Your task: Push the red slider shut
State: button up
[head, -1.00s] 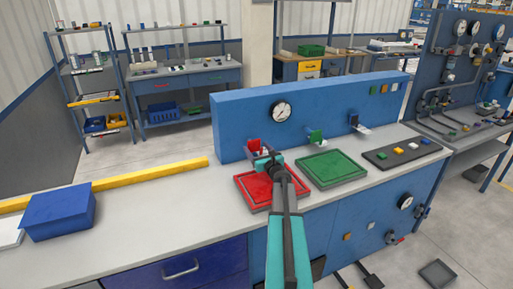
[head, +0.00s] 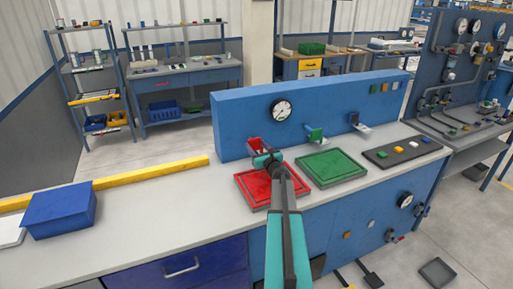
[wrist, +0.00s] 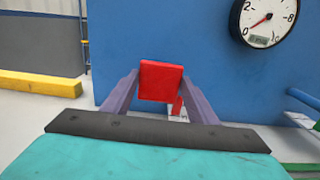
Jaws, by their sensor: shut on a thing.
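The red slider's block (head: 254,144) sits at the blue back panel (head: 235,125), above the red tray. My gripper (head: 262,156) is at it, reaching in from the front. In the wrist view the red block (wrist: 161,80) lies between my two purple-grey fingers, and my gripper is shut on it. A small red part with a pale piece shows below and behind the block. How far the slider sticks out from the panel is hard to tell, since my gripper covers much of it.
A red tray (head: 247,189) lies under my arm, with a green tray (head: 332,168) to its right. A green slider (head: 315,135) and a white one (head: 360,127) stick out of the panel farther right. A gauge (head: 281,110) is on the panel. A blue box (head: 60,209) stands at the left.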

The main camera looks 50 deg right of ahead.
aim_at(255, 144)
jog(key=shift+b+x, duration=0.9)
jog(key=shift+x, duration=0.8)
jog(key=shift+w+d, duration=0.15)
jog(key=shift+w, duration=0.35)
jog(key=shift+r, duration=0.15)
jog(key=o, duration=1.5)
jog(key=shift+w, duration=0.15)
jog(key=shift+b+v, duration=1.9)
jog(key=shift+v, duration=5.1)
